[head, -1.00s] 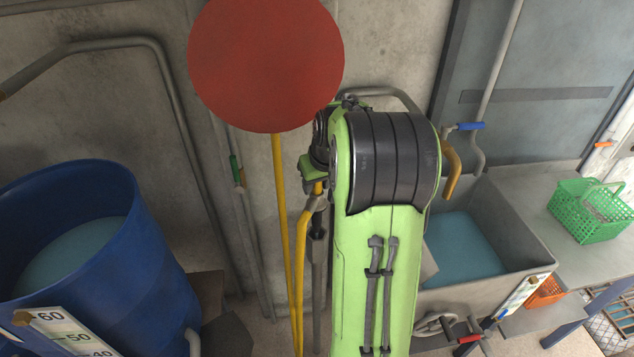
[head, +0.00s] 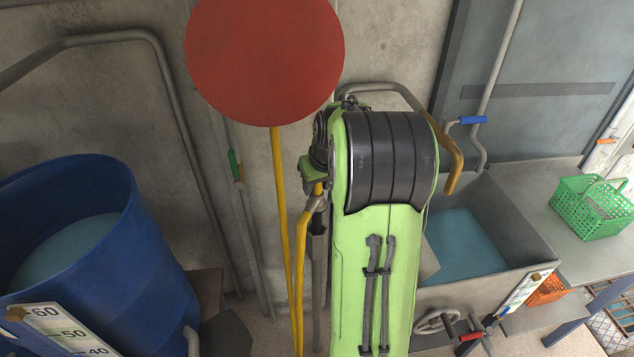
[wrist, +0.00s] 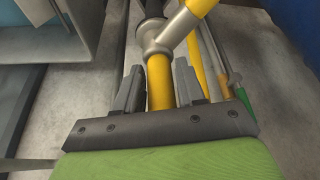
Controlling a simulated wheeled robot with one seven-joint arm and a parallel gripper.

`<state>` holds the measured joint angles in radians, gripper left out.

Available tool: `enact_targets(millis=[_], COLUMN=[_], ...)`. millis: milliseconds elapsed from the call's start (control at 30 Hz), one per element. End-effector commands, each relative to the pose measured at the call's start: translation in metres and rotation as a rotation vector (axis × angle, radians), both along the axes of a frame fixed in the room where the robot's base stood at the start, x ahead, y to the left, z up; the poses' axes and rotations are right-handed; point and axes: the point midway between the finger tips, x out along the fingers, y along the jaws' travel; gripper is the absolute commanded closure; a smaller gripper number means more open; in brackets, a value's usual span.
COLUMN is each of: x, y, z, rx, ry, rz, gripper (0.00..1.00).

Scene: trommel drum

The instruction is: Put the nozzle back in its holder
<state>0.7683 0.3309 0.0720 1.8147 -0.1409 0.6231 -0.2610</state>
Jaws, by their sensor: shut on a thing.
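The nozzle has a yellow grip and a grey metal branched fitting. In the wrist view, my gripper (wrist: 158,78) has its two dark fingers on either side of the yellow part of the nozzle (wrist: 160,93), shut on it. In the head view, the nozzle's grey fitting (head: 315,204) shows just left of my green arm, with a yellow hose (head: 300,262) hanging from it. A grey upright tube (head: 319,275), apparently the holder, stands directly below the fitting. I cannot tell how far the nozzle's tip is inside it. My arm hides part of this area.
A blue barrel (head: 95,235) of water stands at left. A large red disc (head: 264,62) hangs in front of the wall. At right are a grey sink (head: 520,240) with water and a green basket (head: 590,208) on a counter. Pipes run along the wall.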

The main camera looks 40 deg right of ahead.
Motion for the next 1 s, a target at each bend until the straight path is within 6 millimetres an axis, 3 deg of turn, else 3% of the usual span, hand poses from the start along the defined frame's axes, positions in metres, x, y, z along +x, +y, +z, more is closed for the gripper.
enact_targets(millis=[500, 1000], x=[0.000, 0.000], y=[0.000, 0.000], z=[-0.022, -0.024], rx=[0.000, -0.001], ry=[-0.001, -0.001], rz=[0.001, 0.001], gripper=[1.00, 1.00])
